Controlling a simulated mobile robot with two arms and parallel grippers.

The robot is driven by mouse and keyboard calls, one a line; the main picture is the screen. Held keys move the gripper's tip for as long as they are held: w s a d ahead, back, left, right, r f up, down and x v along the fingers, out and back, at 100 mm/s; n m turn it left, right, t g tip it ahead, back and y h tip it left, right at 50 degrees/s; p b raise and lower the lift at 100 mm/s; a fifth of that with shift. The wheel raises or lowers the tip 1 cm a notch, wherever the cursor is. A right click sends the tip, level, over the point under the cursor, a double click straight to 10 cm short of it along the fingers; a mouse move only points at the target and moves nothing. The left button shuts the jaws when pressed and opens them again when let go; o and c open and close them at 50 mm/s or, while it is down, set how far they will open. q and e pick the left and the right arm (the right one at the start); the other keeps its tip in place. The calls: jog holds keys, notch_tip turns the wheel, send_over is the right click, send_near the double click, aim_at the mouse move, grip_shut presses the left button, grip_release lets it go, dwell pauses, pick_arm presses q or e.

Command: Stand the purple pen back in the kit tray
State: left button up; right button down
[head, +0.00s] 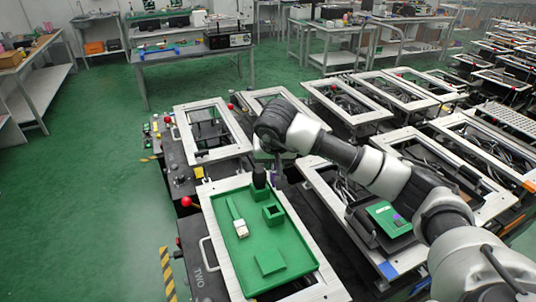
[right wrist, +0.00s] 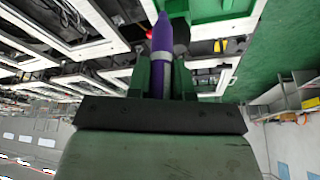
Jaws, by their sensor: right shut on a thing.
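The purple pen (right wrist: 161,45) is between the green fingers of my right gripper (right wrist: 161,72) in the right wrist view; it has a grey band and a tapered end pointing away from the palm. The gripper is shut on it. The tray holds a small square green holder (head: 273,212) with a dark opening, close to the gripper. My left gripper is not in view.
A white-and-green item (head: 240,228) and a flat green block (head: 270,262) lie in the tray. A red knob (head: 186,202) stands left of it. A green board (head: 389,219) lies on the fixture to the right.

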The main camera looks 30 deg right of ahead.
aim_at(274, 185)
jog(key=shift+s+f+b, duration=0.35)
jog(key=shift+f+b, duration=0.15)
jog(key=shift+f, duration=0.4)
jog(key=f, duration=0.1)
jog(key=f+b, duration=0.1)
jog(key=f, duration=0.1)
jog(key=shift+w+f+b, duration=0.25)
jog(key=shift+b, duration=0.15)
jog(key=shift+f, duration=0.35)
notch_tip(274, 185, down, 4)
jog(key=b, duration=0.3)
jog(key=shift+r, duration=0.2)
jog(key=shift+f+b, duration=1.3)
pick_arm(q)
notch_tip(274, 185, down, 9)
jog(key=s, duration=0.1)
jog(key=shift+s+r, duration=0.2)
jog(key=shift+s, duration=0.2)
pick_arm(e)
jog(key=c, duration=0.9)
grip_release()
jog(key=shift+c, duration=0.2)
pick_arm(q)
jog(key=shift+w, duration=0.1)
